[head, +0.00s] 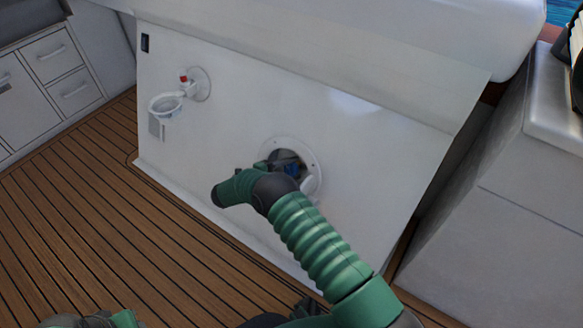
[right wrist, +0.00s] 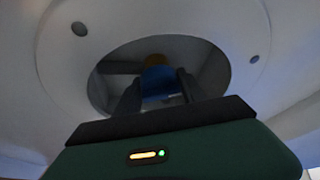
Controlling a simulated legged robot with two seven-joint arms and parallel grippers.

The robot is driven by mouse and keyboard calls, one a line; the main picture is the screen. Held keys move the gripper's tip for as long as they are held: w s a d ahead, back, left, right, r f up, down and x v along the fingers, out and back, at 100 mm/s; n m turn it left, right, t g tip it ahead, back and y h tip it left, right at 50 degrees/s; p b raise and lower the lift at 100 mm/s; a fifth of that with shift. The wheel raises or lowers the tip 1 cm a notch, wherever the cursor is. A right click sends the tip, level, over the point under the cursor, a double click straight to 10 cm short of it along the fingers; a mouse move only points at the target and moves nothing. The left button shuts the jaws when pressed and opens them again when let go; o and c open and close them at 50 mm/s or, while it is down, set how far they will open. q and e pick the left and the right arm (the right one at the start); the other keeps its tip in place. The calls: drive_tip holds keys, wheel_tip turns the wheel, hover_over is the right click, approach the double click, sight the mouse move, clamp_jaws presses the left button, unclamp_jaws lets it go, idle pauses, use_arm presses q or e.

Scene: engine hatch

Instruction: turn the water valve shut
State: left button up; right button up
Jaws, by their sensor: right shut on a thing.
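The water valve's blue handle (head: 292,169) sits inside a round white-rimmed opening (head: 312,163) in the slanted white panel. In the right wrist view the blue handle (right wrist: 160,80) shows between my two dark fingers, with a brownish part behind it. My right gripper (right wrist: 159,88) reaches into the opening and is shut on the handle. In the head view my green right arm covers the lower left of the opening and hides most of the gripper. The inside of the opening is dark, and the handle's exact angle is hard to tell.
A white ring-shaped holder (head: 166,103) with a red part (head: 184,77) sticks out of the panel at upper left. White drawers (head: 60,70) stand at far left, and a white cabinet (head: 520,190) at right.

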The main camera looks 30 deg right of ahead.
drive_tip(key=shift+s+a+f+m+g+y+p, duration=0.2)
drive_tip(key=shift+m+y+p, duration=0.25)
drive_tip(key=shift+m, duration=0.55)
drive_tip(key=shift+w+d+f+m+g+y+p, duration=0.1)
drive_tip(key=shift+m+g+y+p, duration=0.3)
drive_tip(key=shift+m, duration=0.6)
drive_tip(key=o, duration=1.3)
drive_tip(key=shift+r, duration=0.1)
drive_tip(key=shift+t, duration=0.3)
drive_tip(key=shift+a+r+p, duration=0.2)
drive_tip(key=shift+a+p, duration=0.05)
drive_tip(key=shift+p, duration=0.05)
drive_tip(key=p+v, duration=0.2)
drive_tip(key=v, duration=0.6)
drive_tip(key=p+v, duration=0.1)
drive_tip(key=v, duration=0.7)
drive_tip(key=shift+a+f+p, duration=0.15)
drive_tip(key=shift+f+p, duration=0.05)
drive_tip(key=shift+p, duration=0.2)
